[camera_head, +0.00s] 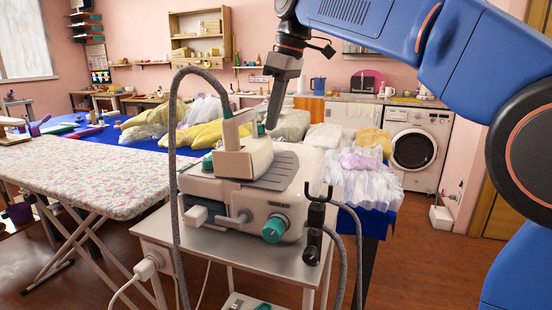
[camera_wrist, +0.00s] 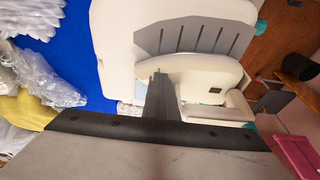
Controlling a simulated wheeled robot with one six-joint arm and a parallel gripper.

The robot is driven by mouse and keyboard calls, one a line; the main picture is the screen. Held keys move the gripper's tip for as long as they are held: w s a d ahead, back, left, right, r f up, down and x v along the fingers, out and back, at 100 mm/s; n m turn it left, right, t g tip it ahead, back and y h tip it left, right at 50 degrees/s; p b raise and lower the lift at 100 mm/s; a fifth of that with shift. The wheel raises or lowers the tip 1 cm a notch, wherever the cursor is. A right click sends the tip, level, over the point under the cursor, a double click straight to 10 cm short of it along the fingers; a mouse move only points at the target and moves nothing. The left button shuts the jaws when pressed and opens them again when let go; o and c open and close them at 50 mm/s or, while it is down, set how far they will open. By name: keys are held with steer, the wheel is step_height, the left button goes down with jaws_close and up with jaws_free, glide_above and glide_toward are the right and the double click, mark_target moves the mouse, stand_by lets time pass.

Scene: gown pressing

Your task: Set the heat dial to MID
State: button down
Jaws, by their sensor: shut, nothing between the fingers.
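A cream steam station (camera_head: 245,205) stands on a small cart, with a cream iron (camera_head: 240,158) resting on its grey ribbed pad. A round teal dial (camera_head: 274,229) sits low on the station's front; a smaller teal knob (camera_head: 208,162) is at its left side. No dial markings are readable, so I cannot tell the setting or which knob is the heat dial. My gripper (camera_head: 271,124) points down, shut and empty, close to the iron's upright handle; contact cannot be told. In the wrist view my gripper (camera_wrist: 160,76) shows over the iron and ribbed pad (camera_wrist: 195,40).
A grey hose (camera_head: 174,160) arches up left of the iron. A black forked holder (camera_head: 317,215) stands at the cart's right front. An ironing board (camera_head: 85,180) is to the left. A blue table (camera_head: 140,140) with piled garments lies behind. A washing machine (camera_head: 415,150) stands back right.

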steer(key=shift+s+a, duration=0.15)
steer(key=shift+s, duration=0.05)
stand_by(0.4)
steer(key=shift+s+d, duration=0.25)
steer(key=shift+d, duration=0.05)
steer(key=a+v, duration=0.1)
steer(key=v, duration=0.4)
steer(key=shift+w+r, duration=0.25)
steer(key=shift+r, duration=0.3)
steer(key=shift+r, duration=0.1)
steer(key=shift+d+x, duration=0.2)
steer(key=shift+x, duration=0.8)
steer(key=shift+d+x, duration=0.2)
steer(key=shift+x, duration=0.85)
steer(key=shift+d+x, duration=0.15)
steer(key=shift+x, duration=0.85)
